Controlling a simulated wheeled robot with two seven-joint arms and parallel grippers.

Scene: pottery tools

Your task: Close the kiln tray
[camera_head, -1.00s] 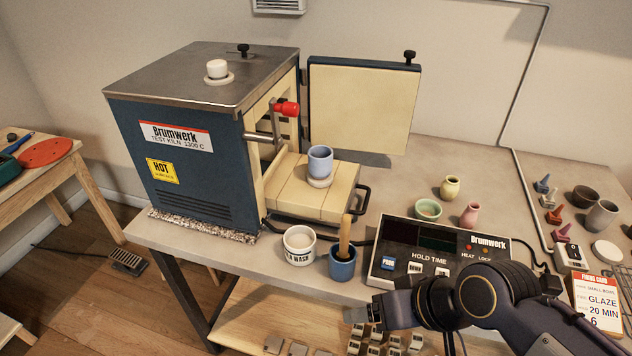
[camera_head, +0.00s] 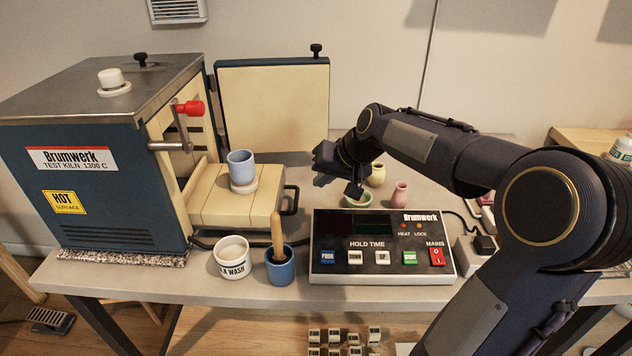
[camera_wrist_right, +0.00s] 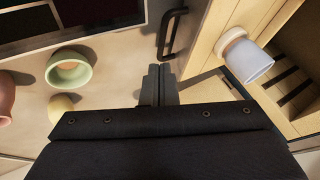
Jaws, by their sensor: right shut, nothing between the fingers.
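The kiln tray (camera_head: 212,207) is a cream brick slab pulled out of the front of the blue kiln (camera_head: 98,170). A blue cup (camera_head: 240,164) stands on it on a pale round disc (camera_head: 243,187). A dark handle (camera_head: 291,200) is on the tray's right end, and this handle (camera_wrist_right: 172,36) also shows in the right wrist view. My right gripper (camera_head: 355,192) is shut and empty, to the right of the handle and apart from it, above the green bowl. Its closed fingers (camera_wrist_right: 160,84) point toward the handle in the right wrist view. My left gripper is not in view.
The kiln door (camera_head: 272,105) stands open behind the tray. A control box (camera_head: 382,270), a white wash pot (camera_head: 232,257) and a blue pot (camera_head: 279,270) with a wooden handle are in front. A green bowl (camera_head: 357,201), yellow vase (camera_head: 377,175) and pink vase (camera_head: 400,195) stand near my right gripper.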

